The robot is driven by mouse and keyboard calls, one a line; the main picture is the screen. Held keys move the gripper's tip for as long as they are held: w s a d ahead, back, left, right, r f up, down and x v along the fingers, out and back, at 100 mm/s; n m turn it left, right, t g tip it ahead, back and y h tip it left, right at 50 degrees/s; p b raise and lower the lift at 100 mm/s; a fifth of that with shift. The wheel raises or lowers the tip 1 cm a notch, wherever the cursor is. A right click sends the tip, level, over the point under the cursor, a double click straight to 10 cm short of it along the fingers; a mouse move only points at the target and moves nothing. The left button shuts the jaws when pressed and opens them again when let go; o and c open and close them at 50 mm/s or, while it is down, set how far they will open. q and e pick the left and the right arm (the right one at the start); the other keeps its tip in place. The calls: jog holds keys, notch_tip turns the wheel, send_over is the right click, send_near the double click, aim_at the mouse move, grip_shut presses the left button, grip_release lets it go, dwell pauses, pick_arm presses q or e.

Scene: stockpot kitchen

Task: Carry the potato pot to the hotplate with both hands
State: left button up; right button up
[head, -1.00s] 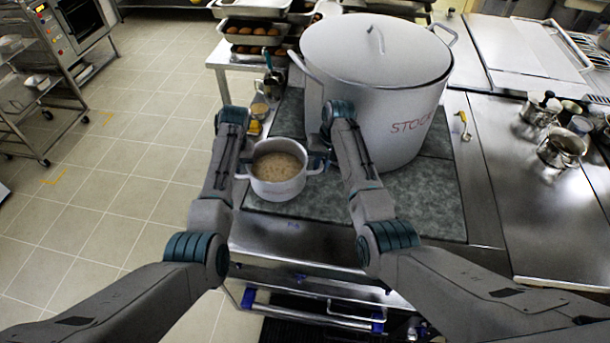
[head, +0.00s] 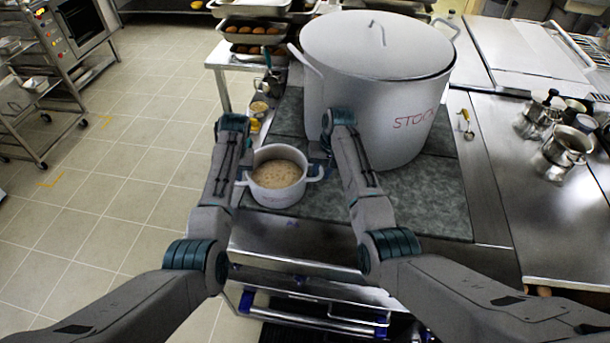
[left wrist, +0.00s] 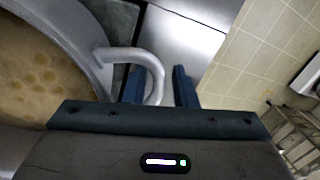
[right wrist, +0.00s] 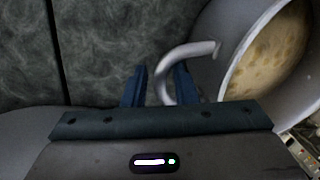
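The potato pot (head: 275,193) is a small pale pot with brownish broth and round lumps. It stands upright on a dark mottled surface (head: 420,205). My left gripper (left wrist: 158,70) is open, with its fingers on either side of the pot's left handle (left wrist: 135,55). My right gripper (right wrist: 160,68) is open, with its fingers around the other handle (right wrist: 190,50). A gap shows between handle and finger in each wrist view. In the head view my arms partly hide both grippers. I cannot tell which surface is the hotplate.
A large lidded stockpot (head: 345,95) marked STOCK stands just behind and right of the potato pot. Trays of brown food (head: 250,30) are at the back. Small metal pots (head: 567,148) stand on the steel counter (head: 530,220) at right. Open tiled floor (head: 110,200) lies left.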

pick_arm(q)
jog(key=shift+o, duration=0.4)
jog(key=shift+d+r, duration=0.1)
jog(key=shift+r, duration=0.05)
pick_arm(e)
jog(key=shift+o, duration=0.4)
jog(key=shift+r, duration=0.15)
jog(key=shift+r, duration=0.15)
pick_arm(q)
notch_tip(320, 180, up, 12)
jog(key=d, duration=0.2)
jog(key=shift+d, duration=0.15)
pick_arm(e)
notch_tip(320, 180, up, 11)
jog(key=d, duration=0.2)
jog(key=shift+d+r, duration=0.15)
jog(key=shift+r, duration=0.05)
